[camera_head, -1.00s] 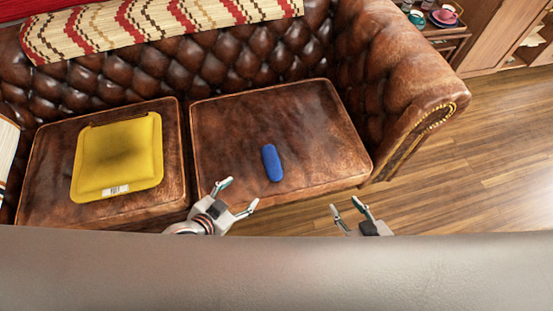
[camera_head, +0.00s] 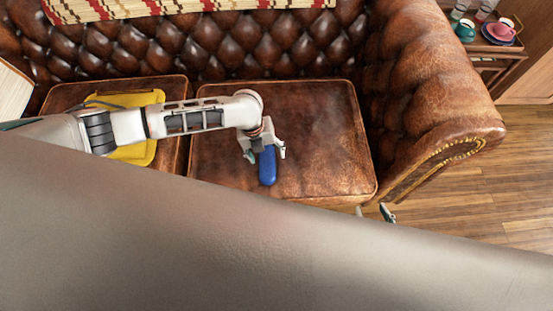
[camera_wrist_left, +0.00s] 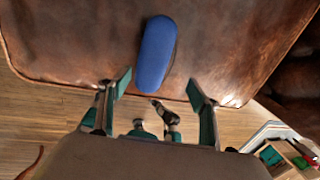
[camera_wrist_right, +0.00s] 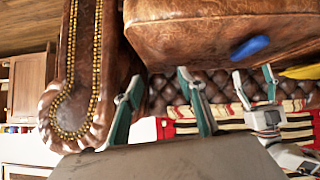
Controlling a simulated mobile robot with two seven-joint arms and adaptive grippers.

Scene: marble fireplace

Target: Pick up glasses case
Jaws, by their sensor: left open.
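The glasses case is a blue, rounded, elongated case (camera_head: 267,167) lying on the right seat cushion of the brown leather sofa. My left gripper (camera_head: 265,152) is above the cushion with its fingers spread on either side of the case. In the left wrist view the case (camera_wrist_left: 156,55) lies ahead of and between the two open fingers (camera_wrist_left: 160,90), with a gap on both sides. My right gripper (camera_head: 374,212) is low, in front of the sofa, mostly hidden. In the right wrist view its fingers (camera_wrist_right: 158,92) are apart and empty, and the case (camera_wrist_right: 250,47) shows beyond them.
A yellow cushion (camera_head: 140,152) lies on the left seat, partly behind my left arm. The tufted sofa arm (camera_head: 420,80) rises at the right. A side table with cups (camera_head: 497,36) stands beyond it. The right part of the seat is clear.

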